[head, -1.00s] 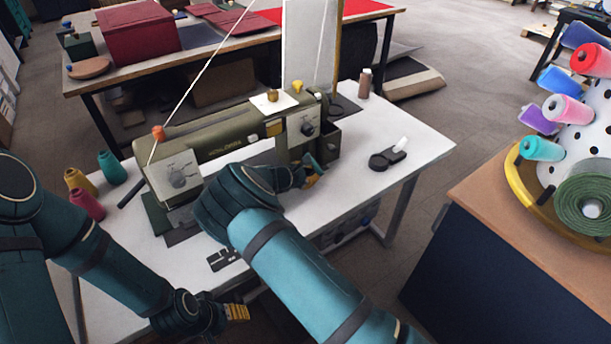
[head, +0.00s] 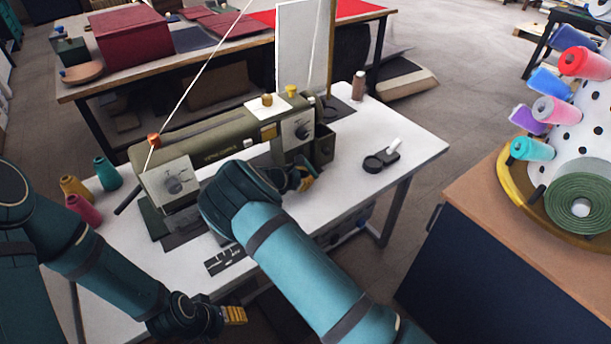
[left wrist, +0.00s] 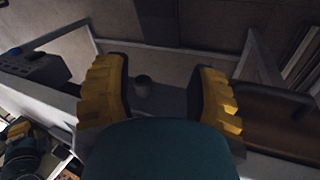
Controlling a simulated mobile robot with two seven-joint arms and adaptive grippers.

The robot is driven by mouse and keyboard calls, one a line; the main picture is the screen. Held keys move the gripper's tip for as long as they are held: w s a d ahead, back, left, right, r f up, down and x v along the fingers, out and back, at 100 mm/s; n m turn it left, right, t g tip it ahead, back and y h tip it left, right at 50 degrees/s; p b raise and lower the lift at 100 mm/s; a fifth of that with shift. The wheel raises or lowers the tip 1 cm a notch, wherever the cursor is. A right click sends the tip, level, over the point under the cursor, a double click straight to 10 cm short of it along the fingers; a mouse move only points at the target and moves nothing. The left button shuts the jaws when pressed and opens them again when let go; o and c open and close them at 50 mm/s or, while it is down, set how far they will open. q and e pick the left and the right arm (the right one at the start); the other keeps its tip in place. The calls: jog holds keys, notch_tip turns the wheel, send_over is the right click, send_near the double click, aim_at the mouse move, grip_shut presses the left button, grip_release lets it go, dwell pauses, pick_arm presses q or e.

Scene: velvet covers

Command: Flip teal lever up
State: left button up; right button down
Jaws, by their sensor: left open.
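The olive sewing machine (head: 225,145) stands on the white table (head: 410,150). I cannot make out a teal lever in either view; my right arm covers part of the machine's front. My left gripper (head: 236,315) has yellow fingertips and is low, in front of the table's near edge. In the left wrist view its two yellow pads (left wrist: 158,95) are wide apart with nothing between them. My right gripper (head: 305,178) is beside the machine's right end, its fingers small and partly hidden by its own wrist. I cannot tell whether it touches the machine.
A grey box with a blue knob (left wrist: 30,66) shows in the left wrist view. Teal (head: 106,173), yellow and pink spools stand left of the machine. A black round object (head: 378,160) lies on the table's right side. A wooden-topped cabinet (head: 490,215) stands at right.

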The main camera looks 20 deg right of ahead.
aim_at(313, 171)
jog(key=shift+r, duration=0.15)
jog(key=shift+s+d+r+n+g+p, duration=0.1)
jog(key=shift+r+n+g+p, duration=0.15)
jog(key=shift+p, duration=0.25)
jog(key=shift+s+d+r+n+g+p, duration=0.15)
jog(key=shift+r+n+g+p, duration=0.1)
jog(key=shift+n+g+p, duration=0.15)
jog(key=shift+s+r+n+g+h+p, duration=0.15)
jog(key=shift+r+n+g+h+p, duration=0.2)
jog(key=shift+r+n+g+h, duration=0.35)
jog(key=shift+s+r, duration=0.1)
jog(key=shift+r, duration=0.2)
